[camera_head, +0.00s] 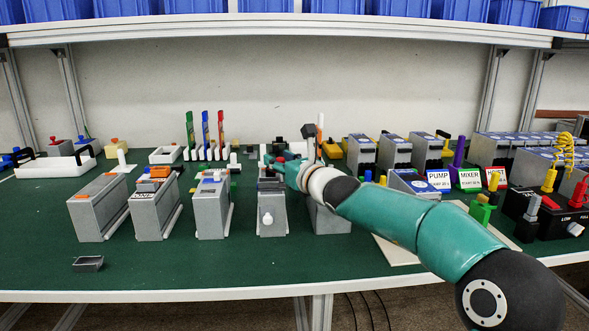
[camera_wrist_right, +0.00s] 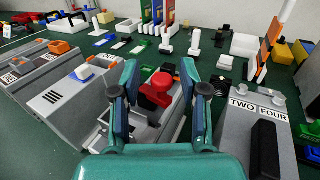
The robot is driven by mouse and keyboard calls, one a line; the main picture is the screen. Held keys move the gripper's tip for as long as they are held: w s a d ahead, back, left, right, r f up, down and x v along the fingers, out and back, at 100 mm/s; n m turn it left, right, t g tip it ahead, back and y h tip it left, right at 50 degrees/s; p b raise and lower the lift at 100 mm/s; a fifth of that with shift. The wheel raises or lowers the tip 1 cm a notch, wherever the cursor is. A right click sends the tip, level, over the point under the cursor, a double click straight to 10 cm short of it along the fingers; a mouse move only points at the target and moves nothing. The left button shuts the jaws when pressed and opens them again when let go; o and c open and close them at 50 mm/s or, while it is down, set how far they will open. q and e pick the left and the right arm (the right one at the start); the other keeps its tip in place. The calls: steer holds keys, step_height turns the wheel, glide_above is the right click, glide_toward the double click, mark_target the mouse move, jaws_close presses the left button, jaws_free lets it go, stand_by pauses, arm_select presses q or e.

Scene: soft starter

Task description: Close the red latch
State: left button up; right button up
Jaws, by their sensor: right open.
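The red latch (camera_wrist_right: 158,90) shows in the right wrist view on top of a grey box. This looks like the grey box (camera_head: 272,205) with a white knob on its front in the head view. My right gripper (camera_wrist_right: 159,78) is open, with one finger on each side of the latch. I cannot tell whether either finger touches it. In the head view my right gripper (camera_head: 278,168) is over that box and largely hides the latch. My left gripper is not in view.
A grey box marked TWO and FOUR (camera_wrist_right: 255,125) stands close on the right of the gripper. Another grey box (camera_head: 213,208) stands to the left. Colored upright pieces (camera_head: 206,130) stand behind. The green table front (camera_head: 200,265) is mostly clear.

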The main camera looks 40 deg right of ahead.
steer(key=s, duration=1.1)
steer(key=shift+a, duration=0.45)
